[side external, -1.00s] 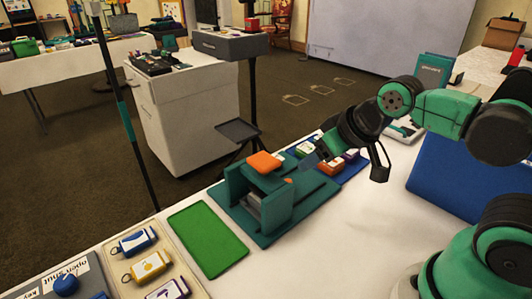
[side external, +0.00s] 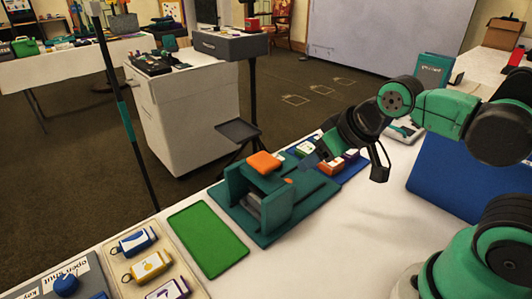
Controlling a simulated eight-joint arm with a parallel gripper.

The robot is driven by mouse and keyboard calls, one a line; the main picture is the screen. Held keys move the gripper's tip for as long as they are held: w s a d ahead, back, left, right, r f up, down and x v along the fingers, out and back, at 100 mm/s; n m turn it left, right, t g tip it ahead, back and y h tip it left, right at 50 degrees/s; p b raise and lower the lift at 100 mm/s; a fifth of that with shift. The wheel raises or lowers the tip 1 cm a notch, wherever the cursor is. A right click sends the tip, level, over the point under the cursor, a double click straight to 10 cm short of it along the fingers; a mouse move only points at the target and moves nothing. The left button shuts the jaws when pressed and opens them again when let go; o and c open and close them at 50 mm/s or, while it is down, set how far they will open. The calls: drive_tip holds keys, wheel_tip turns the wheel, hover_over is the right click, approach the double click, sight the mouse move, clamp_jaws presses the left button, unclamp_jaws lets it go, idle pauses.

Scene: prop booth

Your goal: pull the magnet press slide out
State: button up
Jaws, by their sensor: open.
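The magnet press (side external: 262,205) is a teal frame on a flat teal base on the white table, with an orange block (side external: 263,162) on top. A grey piece (side external: 253,203) shows between its walls; I take it for the slide, but cannot be sure. A small orange part (side external: 288,181) shows behind the near wall. My gripper (side external: 318,157) is above the right end of the press base, right of the frame and apart from the orange block. It is open. Its fingers are small and dark here, and nothing is seen between them.
A green mat (side external: 208,239) lies left of the press. A tray with tagged keys (side external: 150,262) is at the front left. A blue mat (side external: 357,163) with small coloured boxes (side external: 331,167) lies behind my gripper. Bare white table (side external: 330,240) is in front.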

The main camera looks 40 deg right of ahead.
drive_tip(key=shift+o, duration=0.4)
wheel_tip(320, 180, up, 5)
drive_tip(key=m+g, duration=0.2)
drive_tip(key=g, duration=0.5)
hover_over(289, 177)
drive_tip(key=s+a, duration=0.3)
drive_tip(key=a, duration=0.1)
drive_tip(key=f, duration=1)
drive_tip(key=shift+d, duration=0.25)
drive_tip(key=shift+f, duration=3.25)
clamp_jaws()
